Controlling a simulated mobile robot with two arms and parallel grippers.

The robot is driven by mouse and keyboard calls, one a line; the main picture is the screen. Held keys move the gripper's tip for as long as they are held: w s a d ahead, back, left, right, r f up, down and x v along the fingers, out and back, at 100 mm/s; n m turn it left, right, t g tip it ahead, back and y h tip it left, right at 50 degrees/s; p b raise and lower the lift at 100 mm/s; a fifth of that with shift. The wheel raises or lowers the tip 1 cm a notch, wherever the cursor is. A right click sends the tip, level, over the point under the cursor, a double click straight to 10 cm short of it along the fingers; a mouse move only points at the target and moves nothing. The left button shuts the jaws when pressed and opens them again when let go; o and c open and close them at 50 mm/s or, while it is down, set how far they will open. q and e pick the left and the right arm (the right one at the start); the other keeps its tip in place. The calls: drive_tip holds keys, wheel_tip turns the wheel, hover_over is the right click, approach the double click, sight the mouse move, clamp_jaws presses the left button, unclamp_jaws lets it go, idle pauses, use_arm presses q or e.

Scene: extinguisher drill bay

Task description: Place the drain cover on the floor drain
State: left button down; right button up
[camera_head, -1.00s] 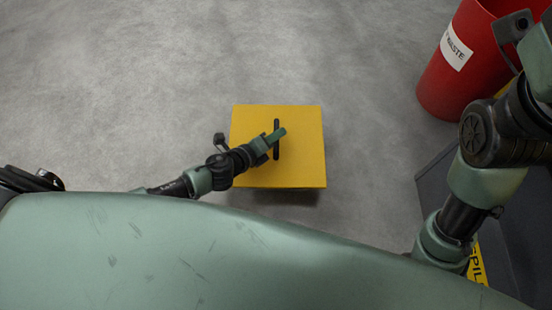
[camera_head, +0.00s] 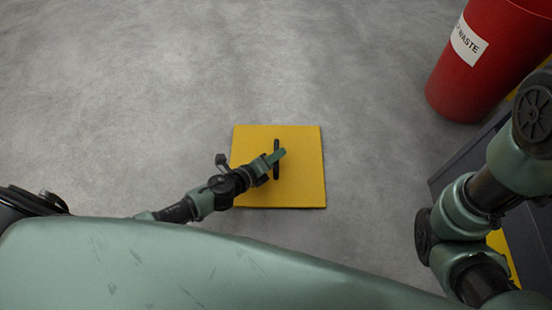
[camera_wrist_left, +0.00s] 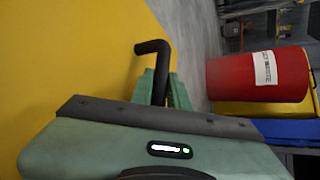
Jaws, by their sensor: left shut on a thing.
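The drain cover (camera_head: 300,185) is a flat yellow square plate with a black bar handle (camera_head: 277,160) near its middle. My left gripper (camera_head: 275,157) is shut on that handle. In the left wrist view, the handle (camera_wrist_left: 153,48) stands between the fingers and the yellow plate (camera_wrist_left: 70,50) fills the left side. The plate looks flat and very close to the floor; I cannot tell whether it touches. The floor drain is not visible; whether it lies under the plate cannot be told. My right gripper is out of view; only its arm shows at the right.
A red waste bin (camera_head: 485,70) stands at the upper right, and in the left wrist view (camera_wrist_left: 240,78). A dark spill station (camera_head: 470,150) with yellow parts is below it, partly behind my right arm. The grey floor (camera_head: 130,90) around the plate is clear.

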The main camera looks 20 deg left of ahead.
use_arm(q)
drive_tip(key=shift+w+r, duration=0.15)
drive_tip(key=shift+r, duration=0.05)
drive_tip(key=shift+f, duration=0.15)
drive_tip(key=c, duration=1.4)
unclamp_jaws()
drive_tip(key=shift+o, duration=0.2)
